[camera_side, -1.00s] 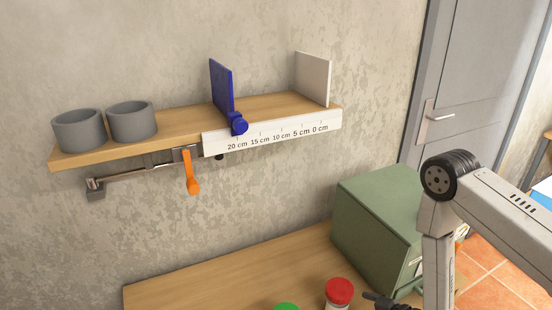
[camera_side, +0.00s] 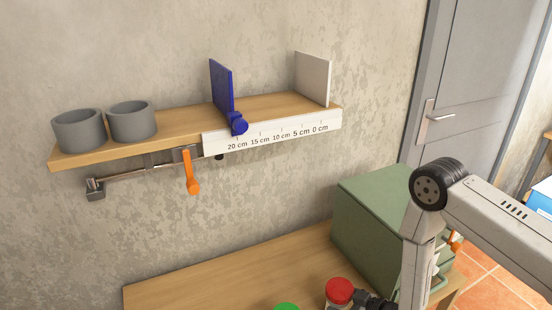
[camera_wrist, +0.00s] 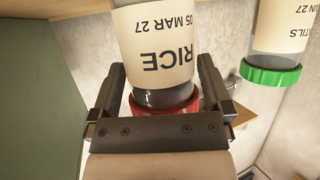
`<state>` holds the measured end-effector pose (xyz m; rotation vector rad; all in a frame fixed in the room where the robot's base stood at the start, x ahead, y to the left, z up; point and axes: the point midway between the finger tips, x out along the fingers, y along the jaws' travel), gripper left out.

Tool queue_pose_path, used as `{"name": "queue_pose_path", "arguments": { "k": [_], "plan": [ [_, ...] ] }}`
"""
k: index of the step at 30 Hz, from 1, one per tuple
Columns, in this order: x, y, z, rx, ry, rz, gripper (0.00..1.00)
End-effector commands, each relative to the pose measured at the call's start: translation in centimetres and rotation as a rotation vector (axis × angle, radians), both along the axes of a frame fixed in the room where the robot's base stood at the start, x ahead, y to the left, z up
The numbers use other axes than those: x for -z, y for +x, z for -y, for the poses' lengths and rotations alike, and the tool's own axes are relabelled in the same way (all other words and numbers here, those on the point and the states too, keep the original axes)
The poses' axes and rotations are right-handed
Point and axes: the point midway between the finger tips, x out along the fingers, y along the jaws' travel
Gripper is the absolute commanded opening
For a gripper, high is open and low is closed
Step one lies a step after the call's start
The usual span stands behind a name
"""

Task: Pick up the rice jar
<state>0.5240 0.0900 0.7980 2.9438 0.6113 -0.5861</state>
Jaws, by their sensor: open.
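The rice jar (camera_wrist: 158,55) has a red lid and a cream label reading RICE, 05 MAR 27. It appears upside down in the wrist view and stands between the two fingers of my gripper (camera_wrist: 160,82). The fingers are open on either side of it, and I cannot tell whether either touches it. In the side view the jar's red lid (camera_side: 339,290) shows at the bottom edge, with my gripper (camera_side: 368,299) right beside it. The jar's lower part is cut off there.
A green-lidded jar (camera_wrist: 272,75) stands close by; its lid (camera_side: 286,306) shows in the side view. A green metal box (camera_side: 372,225) is behind on the wooden table (camera_side: 220,280). Above, a wall shelf (camera_side: 180,130) holds two grey cups and two upright plates.

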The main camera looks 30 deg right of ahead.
Motion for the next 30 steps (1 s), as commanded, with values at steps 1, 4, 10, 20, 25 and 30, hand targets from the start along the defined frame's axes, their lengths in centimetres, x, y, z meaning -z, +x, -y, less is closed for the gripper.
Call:
{"name": "queue_pose_path", "arguments": {
  "k": [1,4,10,20,25,30],
  "plan": [
    [0.03,0.01,-0.02,0.0,0.0,0.0,1.0],
    [0.03,0.01,-0.01,0.0,0.0,0.0,1.0],
    [0.02,0.0,-0.01,0.0,0.0,0.0,1.0],
    [0.02,-0.01,-0.02,-0.001,0.0,0.0,0.36],
    [-0.06,0.04,-0.03,-0.001,0.001,0.002,0.0],
    [-0.06,0.04,-0.03,-0.001,0.001,0.002,0.0]
  ]
}}
